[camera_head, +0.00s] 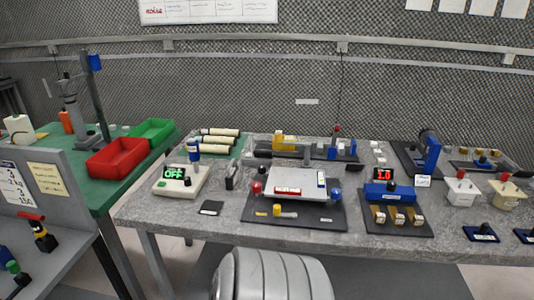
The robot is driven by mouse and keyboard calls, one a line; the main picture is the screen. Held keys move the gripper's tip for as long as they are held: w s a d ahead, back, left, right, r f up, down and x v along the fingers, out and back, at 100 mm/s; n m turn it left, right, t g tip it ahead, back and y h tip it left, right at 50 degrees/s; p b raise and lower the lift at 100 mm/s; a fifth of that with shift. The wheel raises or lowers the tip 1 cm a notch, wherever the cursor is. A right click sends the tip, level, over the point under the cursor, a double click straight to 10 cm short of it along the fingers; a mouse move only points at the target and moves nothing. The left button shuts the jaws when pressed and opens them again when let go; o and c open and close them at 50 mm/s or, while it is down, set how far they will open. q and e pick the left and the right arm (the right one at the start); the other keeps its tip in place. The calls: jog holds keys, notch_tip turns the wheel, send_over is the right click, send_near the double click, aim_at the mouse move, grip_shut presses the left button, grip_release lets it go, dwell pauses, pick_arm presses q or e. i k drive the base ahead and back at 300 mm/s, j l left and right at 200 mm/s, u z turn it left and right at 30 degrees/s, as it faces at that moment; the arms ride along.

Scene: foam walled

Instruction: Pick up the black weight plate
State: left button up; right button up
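I cannot pick out the black weight plate with certainty. A small flat black square (211,208) lies on the grey stone-topped table (150,213), in front of the white device with the green "OFF" display (174,174). A small dark blue plate with a black knob (481,233) sits near the table's front right edge. Neither of my grippers shows in the head view, so nothing is seen held.
A balance-like device with a white tray (300,182) stands mid-table on a black base. A blue device (390,192) stands right of it. Red (118,157) and green (153,130) bins sit on the green bench. A grey panel (50,195) stands at left.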

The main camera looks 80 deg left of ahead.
aim_at(231, 178)
jog(key=u, duration=3)
